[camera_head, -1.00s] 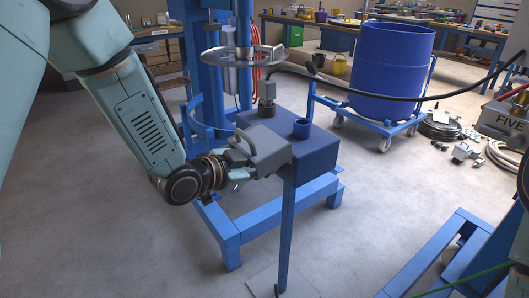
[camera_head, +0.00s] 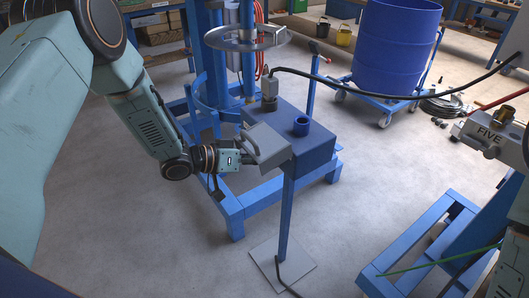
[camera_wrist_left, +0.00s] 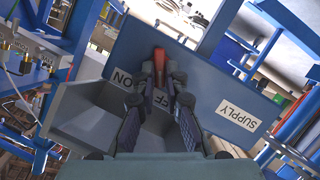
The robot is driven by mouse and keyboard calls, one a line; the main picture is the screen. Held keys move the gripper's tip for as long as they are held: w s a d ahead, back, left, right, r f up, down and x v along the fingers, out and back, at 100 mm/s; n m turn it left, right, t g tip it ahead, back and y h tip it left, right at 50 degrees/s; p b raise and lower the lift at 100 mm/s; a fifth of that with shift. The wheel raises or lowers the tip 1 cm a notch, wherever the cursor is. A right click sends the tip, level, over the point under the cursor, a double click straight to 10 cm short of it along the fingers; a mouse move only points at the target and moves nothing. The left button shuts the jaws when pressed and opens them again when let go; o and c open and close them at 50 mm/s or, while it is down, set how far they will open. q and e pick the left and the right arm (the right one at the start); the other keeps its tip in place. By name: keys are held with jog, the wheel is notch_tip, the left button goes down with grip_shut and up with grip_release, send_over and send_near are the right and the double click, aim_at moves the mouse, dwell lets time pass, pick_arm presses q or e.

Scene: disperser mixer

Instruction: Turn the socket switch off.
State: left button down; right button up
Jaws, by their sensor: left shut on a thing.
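The socket is a blue box (camera_head: 315,150) with a grey housing (camera_head: 265,143) on its left, standing on a thin blue post. In the left wrist view the blue panel (camera_wrist_left: 205,70) carries a SUPPLY label, and ON and partly covered OFF labels lie by the red switch lever (camera_wrist_left: 160,58). My left gripper (camera_wrist_left: 160,78) is shut on this lever, one finger on each side of it. In the head view my left gripper (camera_head: 240,160) is at the housing's left side, its fingertips and the lever hidden. My right gripper is not identifiable.
A plug (camera_head: 269,88) with a black cable (camera_head: 400,93) stands on the box beside a blue round cap (camera_head: 301,126). The mixer's blue frame (camera_head: 232,205) is close behind. A blue barrel (camera_head: 398,45) stands back right. Open floor lies in front.

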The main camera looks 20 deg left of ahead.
pick_arm(q)
jog(key=shift+n+h, duration=0.4)
jog(key=shift+n, duration=0.3)
jog(key=shift+p, duration=0.3)
jog(key=c, duration=1.4)
grip_release()
jog(key=shift+w+f, duration=0.1)
jog(key=shift+w, duration=0.05)
jog(key=v, duration=1.2)
jog(key=shift+w+a, duration=0.1)
